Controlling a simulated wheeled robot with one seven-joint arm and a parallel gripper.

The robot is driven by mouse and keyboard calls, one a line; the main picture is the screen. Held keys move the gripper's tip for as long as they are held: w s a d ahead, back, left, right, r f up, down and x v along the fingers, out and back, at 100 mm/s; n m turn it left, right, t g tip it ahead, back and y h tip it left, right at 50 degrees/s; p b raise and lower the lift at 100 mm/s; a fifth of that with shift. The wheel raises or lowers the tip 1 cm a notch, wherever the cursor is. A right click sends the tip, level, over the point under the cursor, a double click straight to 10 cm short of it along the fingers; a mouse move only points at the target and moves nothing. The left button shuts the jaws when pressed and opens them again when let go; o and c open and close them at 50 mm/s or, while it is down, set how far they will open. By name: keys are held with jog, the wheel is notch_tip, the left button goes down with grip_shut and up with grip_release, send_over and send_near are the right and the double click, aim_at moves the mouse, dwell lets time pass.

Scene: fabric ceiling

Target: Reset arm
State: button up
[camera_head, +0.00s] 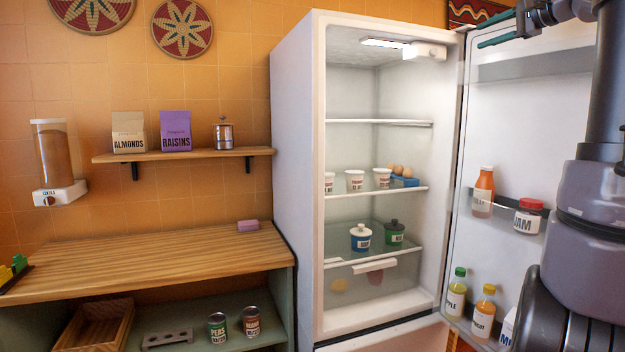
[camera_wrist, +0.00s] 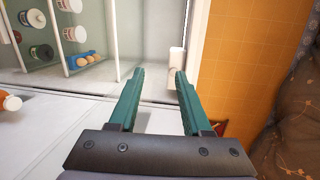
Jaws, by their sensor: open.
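My gripper (camera_head: 482,35) is at the upper right in the head view, near the top edge of the open fridge door (camera_head: 505,125). Its two green fingers (camera_wrist: 160,73) are spread apart in the wrist view, with nothing between them. They point toward the fridge opening, where a white fitting (camera_wrist: 176,60) shows beyond the fingertips. My arm fills the right side of the head view and hides part of the door.
The white fridge (camera_head: 295,170) stands open, with cups, eggs (camera_head: 402,171) and jars on its shelves. A wooden counter (camera_head: 150,260) is left of the fridge, mostly clear.

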jog(key=s+a+f+n+g+h, duration=0.1)
jog(key=s+a+f+n+g, duration=0.15)
jog(key=s+a+f, duration=0.45)
jog(key=s+a+f+n+g, duration=0.1)
jog(key=s+a+f+g, duration=0.15)
jog(key=a+f, duration=0.45)
jog(key=s+a+f+n+g+h, duration=0.1)
jog(key=s+a+f+n+h, duration=0.1)
jog(key=s+f, duration=0.6)
jog(key=s+a+f+n+g+h, duration=0.1)
jog(key=s+a+f+n+h, duration=0.1)
jog(key=s+f, duration=0.6)
jog(key=shift+s+a+f+n, duration=0.15)
jog(key=shift+s+a+n, duration=0.35)
jog(key=shift+a+n, duration=0.5)
